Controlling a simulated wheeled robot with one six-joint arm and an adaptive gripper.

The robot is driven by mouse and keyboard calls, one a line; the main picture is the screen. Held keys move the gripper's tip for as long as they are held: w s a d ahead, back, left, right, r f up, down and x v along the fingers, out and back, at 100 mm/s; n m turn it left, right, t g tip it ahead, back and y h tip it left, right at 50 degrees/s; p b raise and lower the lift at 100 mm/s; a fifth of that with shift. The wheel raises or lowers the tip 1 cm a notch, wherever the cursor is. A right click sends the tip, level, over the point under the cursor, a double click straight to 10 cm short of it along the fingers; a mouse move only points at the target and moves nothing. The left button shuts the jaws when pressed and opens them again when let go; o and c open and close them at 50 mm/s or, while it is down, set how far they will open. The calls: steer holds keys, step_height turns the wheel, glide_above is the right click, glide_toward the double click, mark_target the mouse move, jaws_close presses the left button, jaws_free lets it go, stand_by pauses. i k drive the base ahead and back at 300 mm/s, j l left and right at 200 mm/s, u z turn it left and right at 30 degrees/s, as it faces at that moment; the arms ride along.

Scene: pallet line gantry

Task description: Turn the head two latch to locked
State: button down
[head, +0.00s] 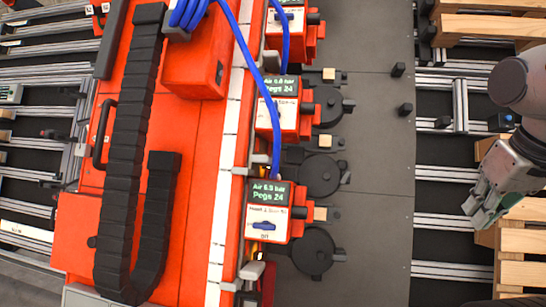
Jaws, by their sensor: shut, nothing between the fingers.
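Three orange head units stand in a column along the right side of the orange gantry. The near head unit (268,211) has a blue latch (264,226) lying about level, with a short word beneath. The far head unit (290,22) is cut by the top edge. My gripper (482,214) is at the far right, well away from the heads, with its fingers together and empty.
A grey plate (378,190) lies between the heads and my arm, mostly clear, with small black posts (405,109). Round black parts (318,176) sit beside the heads. Blue hoses (248,55) hang over the units. Wooden pallets (522,272) and rollers lie at right.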

mark_target(346, 176)
steer(key=i+l+u, duration=0.15)
steer(key=l, duration=0.25)
steer(key=i+l+u, duration=0.15)
steer(key=l, duration=0.25)
steer(key=l+u, duration=0.15)
steer(key=l, duration=0.25)
steer(key=i+l+u, duration=0.2)
steer(key=l, duration=0.25)
steer(key=k, duration=0.1)
